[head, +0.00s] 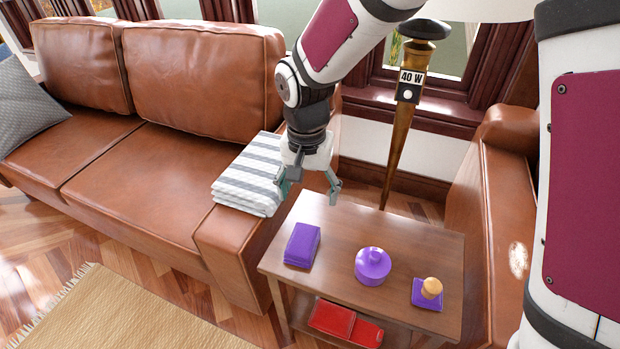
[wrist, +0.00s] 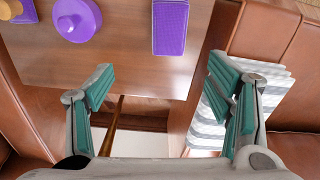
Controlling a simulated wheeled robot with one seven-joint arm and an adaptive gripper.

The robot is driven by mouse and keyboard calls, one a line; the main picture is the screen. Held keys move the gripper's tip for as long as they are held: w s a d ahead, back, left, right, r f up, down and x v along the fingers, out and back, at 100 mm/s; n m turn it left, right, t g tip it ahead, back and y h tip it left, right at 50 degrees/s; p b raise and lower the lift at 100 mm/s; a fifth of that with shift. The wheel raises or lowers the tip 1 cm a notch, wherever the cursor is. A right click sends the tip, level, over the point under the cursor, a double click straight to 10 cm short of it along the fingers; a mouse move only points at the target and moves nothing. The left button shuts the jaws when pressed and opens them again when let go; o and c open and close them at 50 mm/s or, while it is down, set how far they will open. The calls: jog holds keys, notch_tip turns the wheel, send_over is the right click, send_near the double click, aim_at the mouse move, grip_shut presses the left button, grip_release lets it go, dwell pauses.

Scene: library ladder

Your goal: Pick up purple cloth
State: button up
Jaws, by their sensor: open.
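A folded purple cloth (head: 302,245) lies flat at the left end of the small wooden side table (head: 340,222). In the wrist view the purple cloth (wrist: 170,27) is at the top, right of centre, beyond my fingertips. My gripper (head: 308,190) is open and empty. It hangs above the back left part of the table, behind the cloth and not touching it. In the wrist view the two teal-padded fingers (wrist: 168,85) are spread wide, with the table edge and floor between them.
A round purple lidded pot (head: 372,267) stands mid-table. Right of it, a purple piece (head: 427,295) bears an orange-tan knobbed object (head: 431,287). A striped folded blanket (head: 250,175) lies on the sofa arm (head: 240,240) beside my gripper. Red items (head: 345,322) lie on the lower shelf. A lamp pole (head: 395,150) stands behind.

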notch_tip(320, 180, down, 6)
jog(key=a+r+b, duration=0.1)
jog(key=a, duration=0.1)
jog(key=b, duration=0.2)
send_over(303, 240)
jog(key=f, duration=0.7)
jog(key=shift+a+f, duration=0.15)
jog(key=shift+a, duration=0.05)
jog(key=shift+d+f+b, duration=0.15)
jog(key=shift+f+b, duration=1)
jog(key=shift+f, duration=2.05)
jog(key=shift+r, duration=0.1)
jog(key=c, duration=1.2)
